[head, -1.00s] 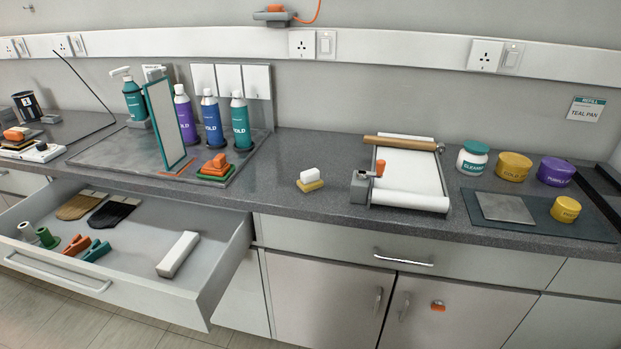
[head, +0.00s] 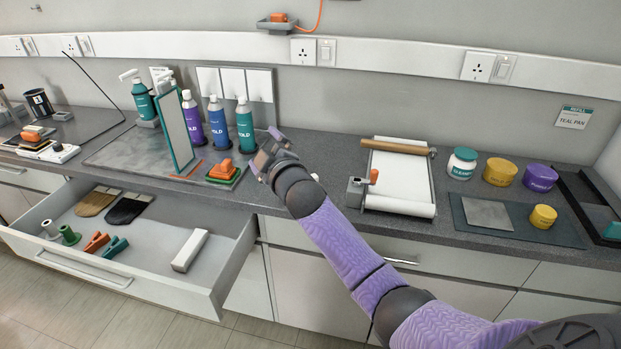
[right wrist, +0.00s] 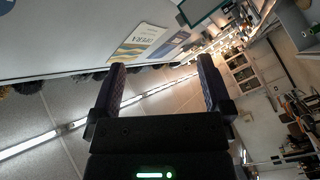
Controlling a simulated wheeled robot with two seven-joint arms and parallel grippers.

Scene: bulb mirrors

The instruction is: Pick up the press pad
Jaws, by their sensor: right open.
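An orange-handled block on a stacked green and orange base (head: 223,172) sits at the front right of the grey mat; it looks like the press pad, though no label confirms this. A small white-topped block with a yellow base stood on the counter to its right. It is now almost wholly hidden behind my right arm. My right gripper (head: 264,150) is open and empty, raised in front of the counter just right of the orange-handled block. In the right wrist view its two fingers (right wrist: 162,65) stand apart with nothing between them. My left gripper is out of view.
A framed mirror (head: 175,130) and several bottles stand behind the orange-handled block. The open drawer (head: 150,230) juts out below, holding brushes, clips and a white block. A roller tray (head: 398,178) and several jars lie to the right.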

